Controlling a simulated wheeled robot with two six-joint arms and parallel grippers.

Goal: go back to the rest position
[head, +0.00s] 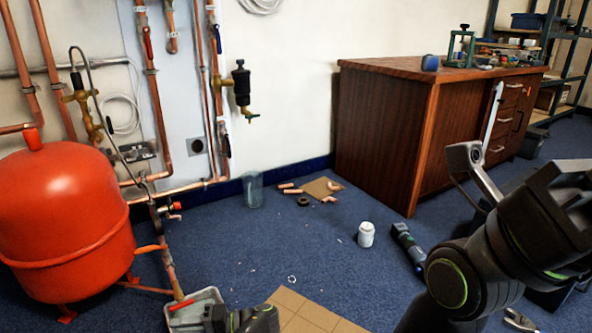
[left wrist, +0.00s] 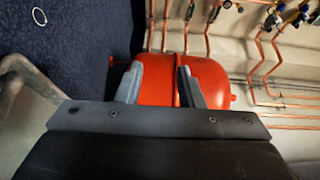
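In the left wrist view my left gripper (left wrist: 160,82) is open, its two grey fingers apart with nothing between them. The red tank (left wrist: 165,72) shows behind and between the fingers; I cannot tell the distance. In the head view only a dark part of my left arm shows at the bottom edge. My right arm rises large at the right of the head view, in front of the wooden cabinet. A slim grey piece of my right gripper (head: 494,112) shows upright there, but its opening cannot be made out.
The red tank (head: 65,210) and copper pipes (head: 157,110) fill the left. A grey tray (head: 197,306) and cardboard (head: 300,312) lie in front. A white jar (head: 366,235), a dark tool (head: 408,245) and copper fittings (head: 290,189) lie on the blue carpet. The wooden cabinet (head: 385,130) stands behind.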

